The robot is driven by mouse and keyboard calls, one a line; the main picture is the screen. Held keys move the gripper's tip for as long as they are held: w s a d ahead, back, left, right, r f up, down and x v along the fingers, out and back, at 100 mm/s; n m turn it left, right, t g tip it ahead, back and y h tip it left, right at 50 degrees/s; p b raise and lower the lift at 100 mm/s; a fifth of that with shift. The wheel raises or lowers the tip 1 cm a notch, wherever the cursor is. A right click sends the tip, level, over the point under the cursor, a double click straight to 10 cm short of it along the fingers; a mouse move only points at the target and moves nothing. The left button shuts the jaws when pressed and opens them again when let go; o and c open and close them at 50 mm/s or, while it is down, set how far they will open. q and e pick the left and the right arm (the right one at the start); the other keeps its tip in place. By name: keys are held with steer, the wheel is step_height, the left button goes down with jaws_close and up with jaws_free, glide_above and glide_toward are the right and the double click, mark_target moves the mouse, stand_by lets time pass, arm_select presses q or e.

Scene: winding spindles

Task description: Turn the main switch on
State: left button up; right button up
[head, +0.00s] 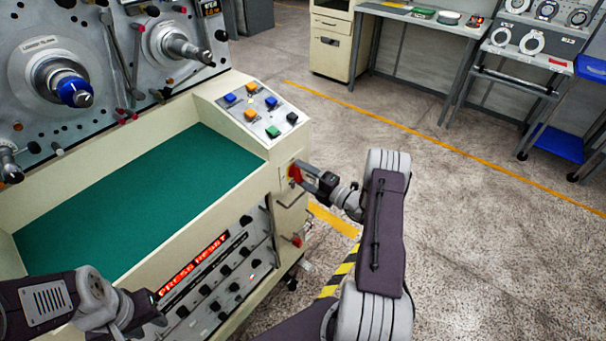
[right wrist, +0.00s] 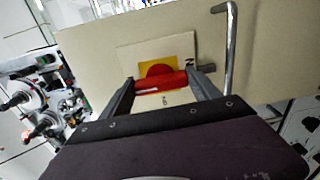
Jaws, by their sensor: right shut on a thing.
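The main switch, a red rotary handle on a yellow plate, is on the end side of the cream machine (head: 236,95). In the head view the switch (head: 292,172) is partly covered by my right gripper (head: 303,173). In the right wrist view the red handle (right wrist: 160,83) lies between the two fingers of my right gripper (right wrist: 163,88), which is shut on it. The handle lies crosswise, with a pale label below it. My left gripper (head: 148,312) is low at the left, over the machine's front; its fingertips are too small to judge.
A bent metal bar (right wrist: 231,50) stands beside the switch. A button panel (head: 253,108) with blue, orange, green and black buttons is above it. The lit display (head: 194,263) reads "PRESS RESET". A red knob (head: 297,240) sits lower. Open floor lies to the right.

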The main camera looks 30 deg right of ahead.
steer(key=shift+m, duration=0.4)
steer(key=o, duration=1.4)
steer(key=shift+s+d, duration=0.1)
steer(key=shift+s, duration=0.05)
steer(key=v, duration=0.8)
steer(key=shift+s+d, duration=0.1)
steer(key=shift+s, duration=0.3)
